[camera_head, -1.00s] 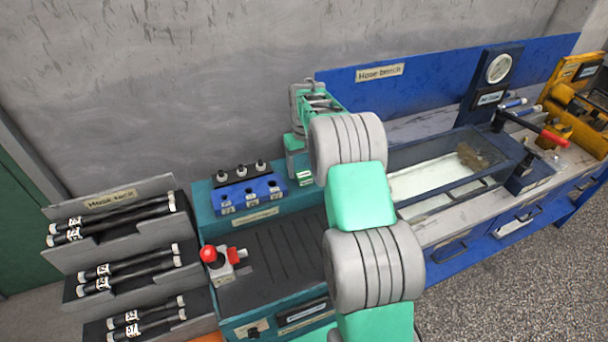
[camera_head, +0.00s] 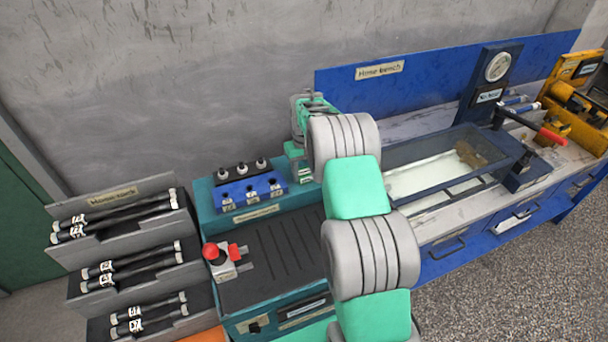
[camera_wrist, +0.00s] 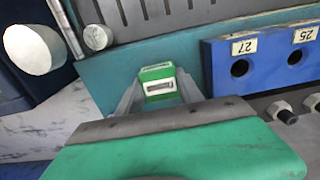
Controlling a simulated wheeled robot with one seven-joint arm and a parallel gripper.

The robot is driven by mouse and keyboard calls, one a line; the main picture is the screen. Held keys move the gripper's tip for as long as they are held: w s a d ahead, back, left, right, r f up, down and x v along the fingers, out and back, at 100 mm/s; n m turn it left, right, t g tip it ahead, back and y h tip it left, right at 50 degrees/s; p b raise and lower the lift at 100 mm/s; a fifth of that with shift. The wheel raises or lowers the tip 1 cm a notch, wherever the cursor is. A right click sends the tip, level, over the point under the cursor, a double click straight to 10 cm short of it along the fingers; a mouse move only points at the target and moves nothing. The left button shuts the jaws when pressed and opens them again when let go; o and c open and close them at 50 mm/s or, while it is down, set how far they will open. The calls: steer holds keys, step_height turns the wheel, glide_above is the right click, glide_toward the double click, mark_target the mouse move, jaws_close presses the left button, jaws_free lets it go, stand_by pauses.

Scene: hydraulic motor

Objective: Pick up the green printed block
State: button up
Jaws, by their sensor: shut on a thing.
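The green printed block (camera_wrist: 157,75) is small, with a pale label and a dark slot on its face. In the wrist view it sits between the two grey fingers of my gripper (camera_wrist: 159,90), which is shut on it. The block is over or on the teal bench top, beside the blue holed block; I cannot tell whether it touches the surface. In the head view my gripper (camera_head: 301,169) is at the back right of the teal bench, partly hidden by my arm.
The blue holed block (camera_head: 250,194) stands left of my gripper, with a black strip of bolts behind it. A red-knobbed fixture (camera_head: 218,258) sits at the front left. A glass-sided tank (camera_head: 440,168) is to the right. A hose rack (camera_head: 125,255) stands far left.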

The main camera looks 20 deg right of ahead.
steer(key=c, duration=0.4)
